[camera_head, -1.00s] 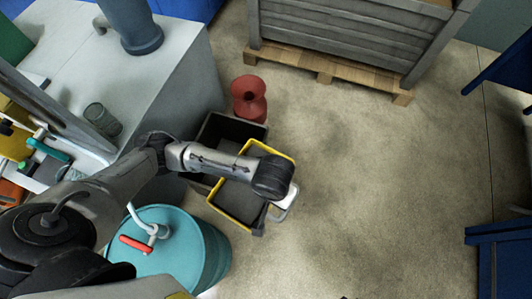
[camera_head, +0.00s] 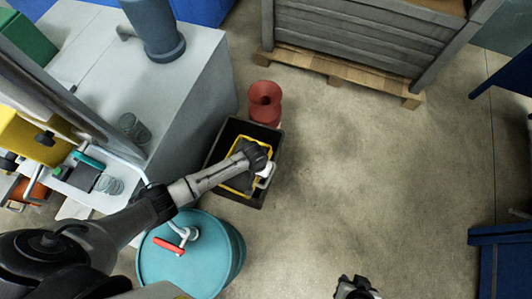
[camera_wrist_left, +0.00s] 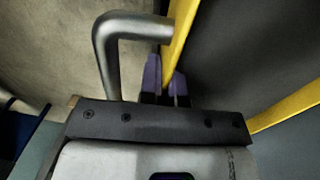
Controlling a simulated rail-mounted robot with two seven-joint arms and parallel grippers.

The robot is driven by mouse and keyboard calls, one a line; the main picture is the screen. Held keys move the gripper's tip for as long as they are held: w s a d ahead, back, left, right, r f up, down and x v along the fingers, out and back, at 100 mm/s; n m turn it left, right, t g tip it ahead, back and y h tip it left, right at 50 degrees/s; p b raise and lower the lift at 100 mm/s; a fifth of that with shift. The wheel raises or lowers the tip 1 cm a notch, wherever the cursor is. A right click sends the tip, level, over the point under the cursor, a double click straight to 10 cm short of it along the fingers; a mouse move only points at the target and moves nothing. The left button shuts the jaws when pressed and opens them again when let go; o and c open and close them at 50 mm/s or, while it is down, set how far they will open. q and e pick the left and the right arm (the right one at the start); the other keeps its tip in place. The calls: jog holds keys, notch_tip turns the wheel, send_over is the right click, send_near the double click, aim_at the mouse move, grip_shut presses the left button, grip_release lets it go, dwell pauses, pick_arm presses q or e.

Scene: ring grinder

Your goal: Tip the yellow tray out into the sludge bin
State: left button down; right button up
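The yellow-rimmed tray (camera_head: 234,188) is dark inside and appears over the opening of the dark sludge bin (camera_head: 222,142). My left arm crosses above it and hides much of it. In the left wrist view the fingers of my left gripper (camera_wrist_left: 166,82) are closed on the tray's yellow rim (camera_wrist_left: 183,30), beside a grey bent handle (camera_wrist_left: 128,27). The tray looks tilted, but I cannot tell how far, and its contents are not clear. My right gripper (camera_head: 355,287) is at the bottom edge of the head view, apart from everything; its finger opening is unclear.
A red spool-shaped container (camera_head: 265,103) stands behind the bin. A teal drum (camera_head: 200,262) stands in front. A grey machine cabinet (camera_head: 185,95) is close on the left. A grey crate (camera_head: 350,45) sits on a pallet at the back.

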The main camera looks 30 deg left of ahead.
pick_arm(q)
jog(key=shift+w+a+m, duration=0.1)
jog(key=shift+w+m, duration=0.4)
jog(key=shift+w+d+m, duration=0.25)
jog(key=shift+w+m, duration=0.4)
jog(key=shift+m, duration=1.05)
jog(key=shift+s+a+g+h, duration=0.1)
jog(key=shift+a+g+h, duration=0.05)
jog(key=shift+g+h, duration=0.15)
jog(key=shift+w+a+r+g+h+b, duration=0.25)
jog(key=shift+r+h+b, duration=0.3)
jog(key=shift+h+b, duration=0.3)
jog(key=r+h+b, duration=0.1)
jog(key=a+r+g+h+b, duration=0.1)
jog(key=r+h+b, duration=0.1)
jog(key=h+b, duration=0.1)
jog(key=shift+w+a+r+g, duration=0.2)
jog(key=shift+a+g, duration=0.05)
jog(key=shift+g, duration=0.1)
jog(key=a+h+b, duration=0.1)
jog(key=b, duration=0.1)
jog(key=w+a+r+g+h+b, duration=0.1)
jog(key=b, duration=0.1)
jog(key=shift+a+r+h, duration=0.25)
jog(key=shift+h, duration=0.1)
jog(key=w+a+r+g+h+b, duration=0.2)
jog(key=a+h+b, duration=0.4)
jog(key=a, duration=0.1)
jog(key=shift+w+r+g, duration=0.25)
jog(key=shift+r+g, duration=0.05)
